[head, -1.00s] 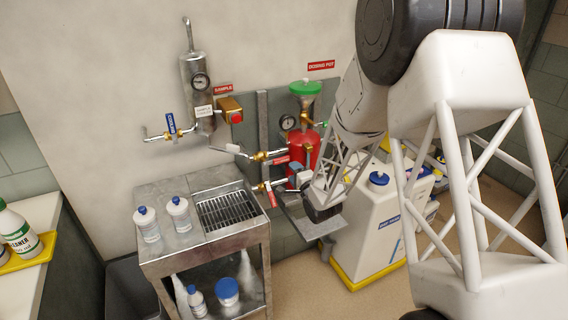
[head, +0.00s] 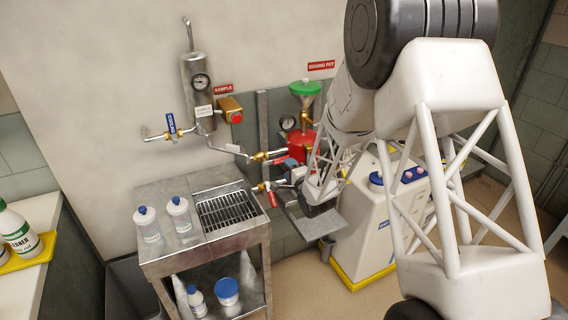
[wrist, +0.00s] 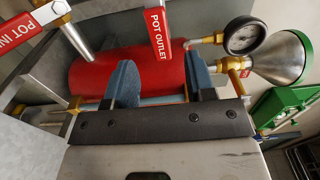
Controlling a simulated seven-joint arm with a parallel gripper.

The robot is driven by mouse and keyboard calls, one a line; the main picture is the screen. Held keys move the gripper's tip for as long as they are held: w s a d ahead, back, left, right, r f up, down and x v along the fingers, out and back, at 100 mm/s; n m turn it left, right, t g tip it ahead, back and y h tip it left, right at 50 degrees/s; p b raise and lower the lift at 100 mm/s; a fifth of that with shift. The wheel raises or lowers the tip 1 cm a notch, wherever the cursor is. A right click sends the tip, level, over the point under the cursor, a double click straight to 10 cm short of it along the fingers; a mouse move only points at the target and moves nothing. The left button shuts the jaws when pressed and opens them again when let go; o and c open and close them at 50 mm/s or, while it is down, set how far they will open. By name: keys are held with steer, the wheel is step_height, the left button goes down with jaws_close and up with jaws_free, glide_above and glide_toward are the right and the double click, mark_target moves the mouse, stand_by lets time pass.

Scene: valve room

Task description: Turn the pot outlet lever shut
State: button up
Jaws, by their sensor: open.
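The red pot outlet lever (wrist: 157,36) hangs in the upper middle of the wrist view, with its white lettering readable. In the head view it appears to be the upper red lever (head: 281,160), beside the red dosing pot (head: 303,140). My gripper (wrist: 160,72) is open, with two blue fingers apart and nothing between their pads. In the wrist picture the lever's end lies above the gap between the fingertips; I cannot tell the exact depth. The red pot (wrist: 90,73) lies behind the fingers. In the head view my gripper (head: 290,168) is at the pot's lower left, partly hidden by my arm.
A second red lever, pot inlet (wrist: 28,30), sits to the left in the wrist view. A pressure gauge (wrist: 242,36) and metal funnel (wrist: 280,57) are at the right. A metal cart (head: 172,250) with bottles and a white container (head: 365,235) stand below.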

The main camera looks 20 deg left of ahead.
mark_target(276, 161)
steer(key=shift+x, duration=2.4)
jaws_close()
